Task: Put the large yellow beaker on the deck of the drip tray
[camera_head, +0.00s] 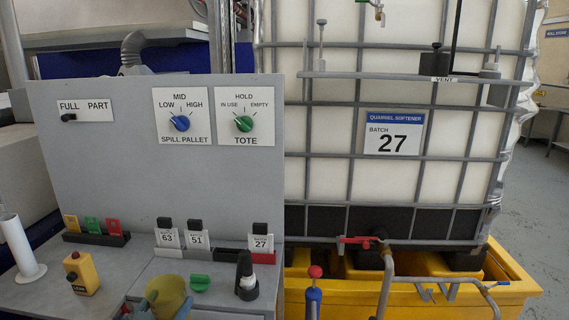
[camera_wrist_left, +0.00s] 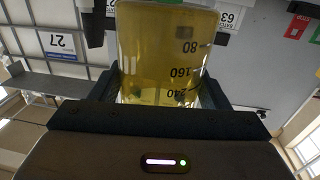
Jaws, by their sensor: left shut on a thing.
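The large yellow beaker (camera_head: 168,294) is at the bottom edge of the head view, in front of the grey bench. In the left wrist view the beaker (camera_wrist_left: 165,45) is see-through yellow, with the marks 80, 160 and 240 upside down. My left gripper (camera_wrist_left: 158,85) is shut on it, one dark finger on each side. In the head view most of this gripper is cut off or hidden. A low grey box-like edge (camera_head: 215,307) shows beside the beaker; I cannot tell whether it is the drip tray. My right gripper is not in view.
On the bench stand a green block (camera_head: 199,283), a black-and-white piece (camera_head: 246,277), a yellow push-button box (camera_head: 82,272) and a white tube (camera_head: 20,250). Batch tags stand at the panel's foot. At right, a red-handled valve (camera_head: 358,240) and pipe (camera_head: 386,285) stick out above the yellow pallet (camera_head: 520,288).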

